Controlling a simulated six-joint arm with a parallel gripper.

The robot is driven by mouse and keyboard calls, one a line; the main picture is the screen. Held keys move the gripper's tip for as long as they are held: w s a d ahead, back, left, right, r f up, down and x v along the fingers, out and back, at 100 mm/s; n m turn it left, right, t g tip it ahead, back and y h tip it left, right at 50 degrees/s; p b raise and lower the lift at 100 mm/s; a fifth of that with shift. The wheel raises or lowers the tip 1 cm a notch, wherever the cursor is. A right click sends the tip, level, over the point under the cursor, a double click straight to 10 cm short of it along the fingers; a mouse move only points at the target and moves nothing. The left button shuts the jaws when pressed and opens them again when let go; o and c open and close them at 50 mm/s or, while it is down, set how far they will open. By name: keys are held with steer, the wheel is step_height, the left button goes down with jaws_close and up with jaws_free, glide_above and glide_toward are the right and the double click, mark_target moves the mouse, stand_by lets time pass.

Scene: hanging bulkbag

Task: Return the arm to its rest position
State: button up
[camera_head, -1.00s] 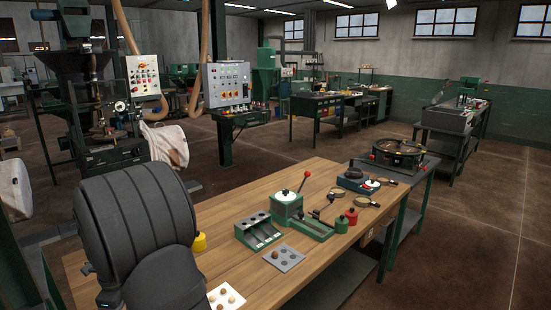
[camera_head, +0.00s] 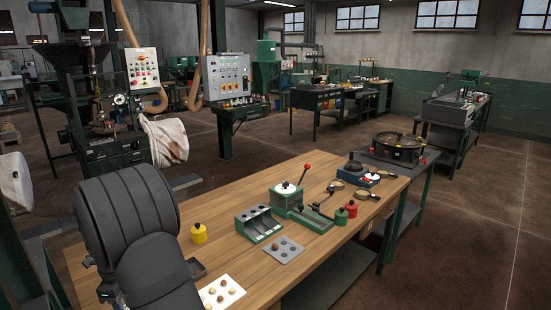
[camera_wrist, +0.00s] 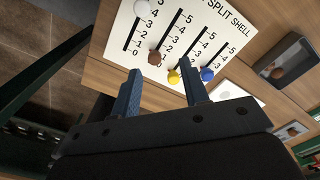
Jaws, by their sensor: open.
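My gripper (camera_wrist: 163,88) shows in the wrist view with its two blue fingers apart and nothing between them. Beyond the fingertips is a white board (camera_wrist: 180,28) marked "SPLIT SHELL" with numbered scales, lying on the wooden bench. White, brown, yellow and blue round markers sit on the board; the yellow marker (camera_wrist: 173,77) and blue marker (camera_wrist: 207,74) are near the right finger. In the head view my dark arm fills the lower left, over the near left of the bench, and hides the fingertips.
The wooden bench (camera_head: 300,240) holds a yellow weight (camera_head: 199,233), a white card with round nuts (camera_head: 221,292), a grey plate (camera_head: 284,250), a green tray (camera_head: 258,223) and a lever press (camera_head: 286,200). Open floor lies right.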

step_height(320, 180, up, 11)
steer(key=d+f+n, duration=0.1)
steer(key=f+n, duration=0.2)
steer(key=f, duration=0.1)
steer(key=d+f+n, duration=0.1)
steer(key=f+n, duration=0.1)
steer(key=f, duration=0.2)
steer(key=w+d+f+n, duration=0.1)
steer(key=f+n, duration=0.2)
steer(key=f, duration=0.1)
steer(key=shift+d+f+n, duration=0.15)
steer(key=shift+d+n, duration=0.15)
steer(key=shift+d, duration=0.1)
steer(key=shift+s+d+f+n, duration=0.1)
steer(key=shift+d+f+n, duration=0.2)
steer(key=shift+f+n, duration=0.4)
